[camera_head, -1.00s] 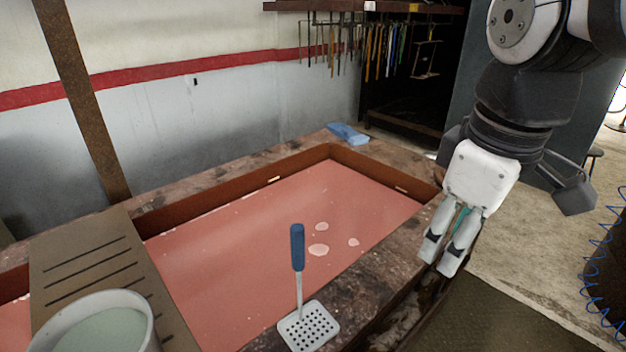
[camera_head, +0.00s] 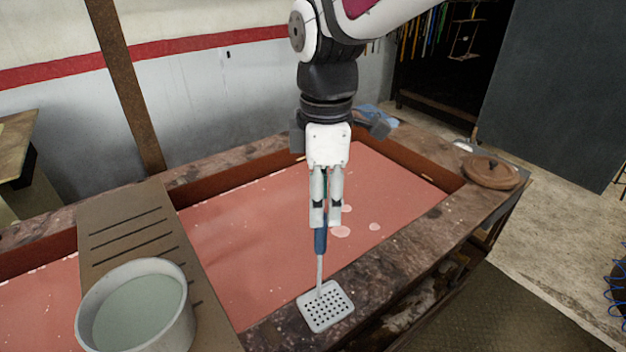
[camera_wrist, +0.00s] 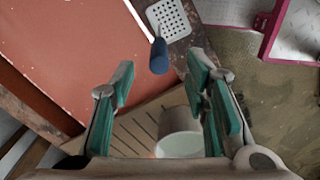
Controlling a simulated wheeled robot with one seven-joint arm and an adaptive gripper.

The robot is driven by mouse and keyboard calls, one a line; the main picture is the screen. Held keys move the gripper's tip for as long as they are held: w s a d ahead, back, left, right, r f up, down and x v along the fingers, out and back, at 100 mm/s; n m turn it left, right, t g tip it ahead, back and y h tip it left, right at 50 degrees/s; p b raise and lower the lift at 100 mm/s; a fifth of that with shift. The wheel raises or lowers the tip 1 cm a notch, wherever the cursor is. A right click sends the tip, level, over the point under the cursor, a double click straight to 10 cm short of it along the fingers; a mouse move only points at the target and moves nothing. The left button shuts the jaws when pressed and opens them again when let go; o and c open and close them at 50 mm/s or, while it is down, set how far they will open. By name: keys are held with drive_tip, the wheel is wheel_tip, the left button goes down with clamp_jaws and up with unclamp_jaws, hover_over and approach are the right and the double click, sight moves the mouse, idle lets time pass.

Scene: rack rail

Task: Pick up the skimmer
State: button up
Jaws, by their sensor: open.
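The skimmer has a square perforated metal head (camera_head: 325,306) and a blue handle (camera_head: 321,240). Its head lies at the near rim of the red basin, and its shaft and handle stick up from it. In the wrist view the blue handle end (camera_wrist: 159,56) and the perforated head (camera_wrist: 169,19) show at the top, beyond my fingertips. My gripper (camera_head: 326,215) points down, at the upper end of the handle in the head view. Its fingers, with green pads, are apart and empty in the wrist view (camera_wrist: 160,85). The fingers partly hide the handle top in the head view.
A grey pot (camera_head: 136,307) with pale liquid stands on the slotted board (camera_head: 100,225) at the left. The basin of red liquid (camera_head: 235,235) has a raised stone rim. A round brown lid (camera_head: 489,172) and a blue cloth (camera_head: 375,116) lie on the rim.

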sight(321, 239)
wheel_tip(321, 239, down, 10)
drive_tip(key=shift+a+r+p, duration=0.1)
drive_tip(key=shift+r+p, duration=0.05)
drive_tip(key=shift+p, duration=0.45)
drive_tip(key=shift+w, duration=0.1)
drive_tip(key=shift+c, duration=0.4)
clamp_jaws()
